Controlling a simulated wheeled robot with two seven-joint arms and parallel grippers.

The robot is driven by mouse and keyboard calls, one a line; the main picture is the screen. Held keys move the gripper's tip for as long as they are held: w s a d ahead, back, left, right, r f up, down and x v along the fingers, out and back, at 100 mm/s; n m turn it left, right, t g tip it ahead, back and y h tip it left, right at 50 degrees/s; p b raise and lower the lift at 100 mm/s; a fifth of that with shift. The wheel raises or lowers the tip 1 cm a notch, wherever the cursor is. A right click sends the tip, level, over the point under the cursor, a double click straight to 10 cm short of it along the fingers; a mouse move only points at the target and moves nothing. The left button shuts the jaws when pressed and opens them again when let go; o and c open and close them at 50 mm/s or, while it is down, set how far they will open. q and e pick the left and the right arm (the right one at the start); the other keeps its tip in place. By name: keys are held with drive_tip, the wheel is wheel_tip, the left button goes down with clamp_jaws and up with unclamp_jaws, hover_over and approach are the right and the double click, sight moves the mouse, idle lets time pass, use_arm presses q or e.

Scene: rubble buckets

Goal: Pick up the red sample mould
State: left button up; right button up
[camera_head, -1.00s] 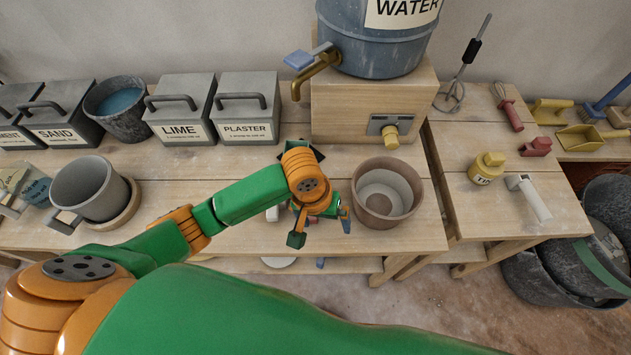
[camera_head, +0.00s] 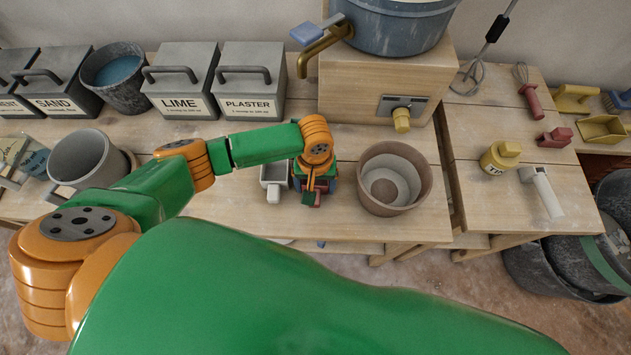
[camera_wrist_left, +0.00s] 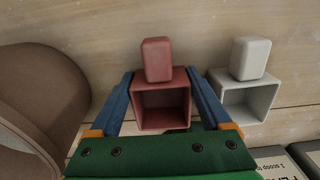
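The red sample mould (camera_wrist_left: 161,105) is a small open box with a block handle, lying on the wooden bench in the left wrist view. My left gripper (camera_wrist_left: 160,75) is open, with one blue finger on each side of the mould; a narrow gap seems to show on both sides. In the head view my left gripper (camera_head: 313,190) is low over the bench and hides most of the mould; a bit of red (camera_head: 310,200) shows at it. My right gripper is not in view.
A white mould (camera_wrist_left: 245,85) stands close beside the red one, also in the head view (camera_head: 273,182). A brownish bucket (camera_head: 423,188) is close on the gripper's other side. Lime (camera_head: 185,105) and plaster (camera_head: 248,107) boxes stand behind. A small red block (camera_head: 555,138) lies on the right table.

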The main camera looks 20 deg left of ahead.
use_arm(q)
drive_tip(key=c, duration=0.7)
drive_tip(key=shift+c, duration=0.2)
